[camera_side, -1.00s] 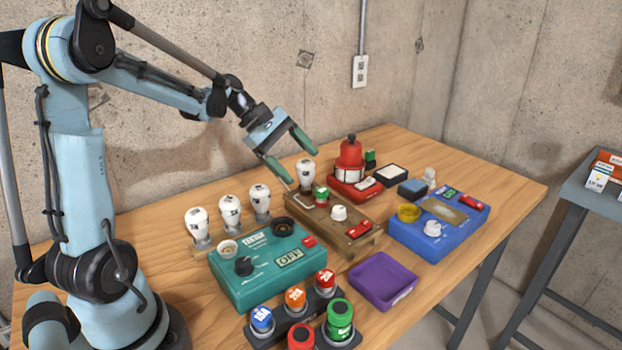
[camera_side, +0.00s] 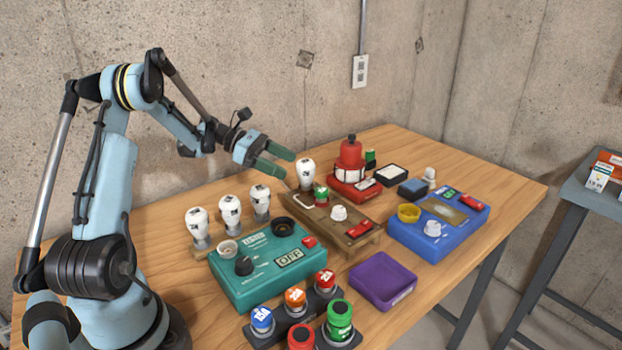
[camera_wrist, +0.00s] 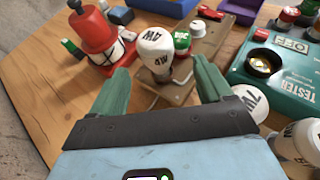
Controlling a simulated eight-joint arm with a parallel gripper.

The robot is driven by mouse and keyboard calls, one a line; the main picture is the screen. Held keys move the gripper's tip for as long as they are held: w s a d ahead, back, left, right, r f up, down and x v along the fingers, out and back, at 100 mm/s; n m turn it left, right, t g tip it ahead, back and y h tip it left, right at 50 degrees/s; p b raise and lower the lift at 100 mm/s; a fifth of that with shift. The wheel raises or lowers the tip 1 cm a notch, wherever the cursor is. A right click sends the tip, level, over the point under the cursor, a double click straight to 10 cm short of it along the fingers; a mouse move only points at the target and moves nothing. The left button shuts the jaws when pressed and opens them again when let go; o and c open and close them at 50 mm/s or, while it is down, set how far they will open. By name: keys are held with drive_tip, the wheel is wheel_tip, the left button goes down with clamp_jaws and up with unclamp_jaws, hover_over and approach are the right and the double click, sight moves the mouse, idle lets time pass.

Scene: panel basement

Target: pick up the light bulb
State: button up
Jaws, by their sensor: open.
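A white light bulb (camera_side: 305,173) stands upright in a socket at the far left end of a wooden board. In the wrist view this bulb (camera_wrist: 156,52), marked 4W, is ahead of and between my two green fingers. My gripper (camera_side: 282,162) is open and empty, just left of the bulb in the side view, fingers pointing toward it. The wrist view shows my gripper (camera_wrist: 157,85) with its fingers spread wide and the bulb's base beyond their tips. Several more white bulbs (camera_side: 230,211) stand in a rack at the left.
The wooden board (camera_side: 355,243) also carries a green cap, a white knob and a red switch. A red beacon device (camera_side: 350,158) stands behind it. A teal tester box (camera_side: 265,265), blue box (camera_side: 437,228) and purple tray (camera_side: 382,280) are nearby. Bare table shows along the back left.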

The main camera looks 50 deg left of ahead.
sight(306, 169)
drive_tip(key=shift+w+r+x, duration=0.1)
drive_tip(key=shift+r+x, duration=0.05)
drive_tip(key=shift+x, duration=0.95)
drive_tip(key=shift+w+r+x, duration=0.1)
drive_tip(key=shift+r+x, duration=0.05)
drive_tip(key=shift+x, duration=0.95)
drive_tip(key=shift+w+r+x, duration=0.1)
drive_tip(key=shift+x, duration=1)
drive_tip(key=shift+s, duration=0.1)
drive_tip(key=shift+c, duration=0.4)
drive_tip(key=shift+r, duration=0.1)
drive_tip(key=c, duration=1)
